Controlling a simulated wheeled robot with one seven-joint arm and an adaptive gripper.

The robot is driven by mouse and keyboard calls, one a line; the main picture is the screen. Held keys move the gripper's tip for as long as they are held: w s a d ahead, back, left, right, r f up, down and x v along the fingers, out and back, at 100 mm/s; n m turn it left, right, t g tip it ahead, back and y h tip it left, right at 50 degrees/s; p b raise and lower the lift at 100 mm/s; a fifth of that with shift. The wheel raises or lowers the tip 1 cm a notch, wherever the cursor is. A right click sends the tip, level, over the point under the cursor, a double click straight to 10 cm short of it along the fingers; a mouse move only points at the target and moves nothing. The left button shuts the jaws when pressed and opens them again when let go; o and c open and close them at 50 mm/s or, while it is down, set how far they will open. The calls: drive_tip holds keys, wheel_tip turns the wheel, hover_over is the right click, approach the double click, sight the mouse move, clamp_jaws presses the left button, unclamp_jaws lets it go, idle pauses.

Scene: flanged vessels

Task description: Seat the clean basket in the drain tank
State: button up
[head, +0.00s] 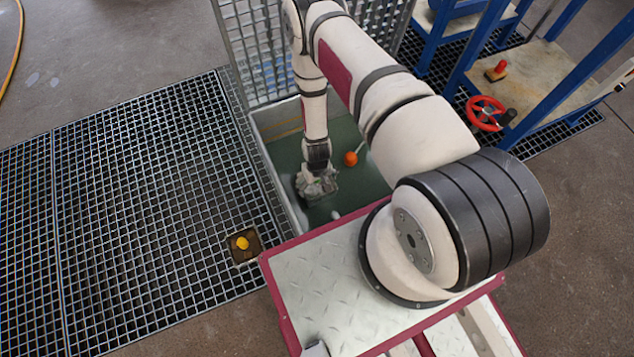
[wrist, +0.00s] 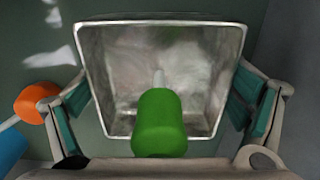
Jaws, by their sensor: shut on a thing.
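The basket (wrist: 108,82) is a square, shiny metal tub seen from above in the wrist view. A green handle (wrist: 160,122) on a pale stem rises at its middle. In the head view my gripper (head: 316,172) points down inside the drain tank (head: 278,178), a pale-walled tank with a dark green interior. The basket (head: 322,188) shows there as a small grey shape under the gripper, partly hidden. I cannot tell whether it touches the tank floor.
An orange ball (head: 351,158) on a thin rod is just right of my gripper; it also shows in the wrist view (wrist: 38,102). A mesh panel (head: 262,55) stands behind the tank. Floor grating (head: 140,210) lies left, with a yellow knob (head: 242,243). A red handwheel (head: 485,113) is right.

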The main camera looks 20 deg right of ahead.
drive_tip(key=o, duration=1.2)
wheel_tip(320, 180, up, 12)
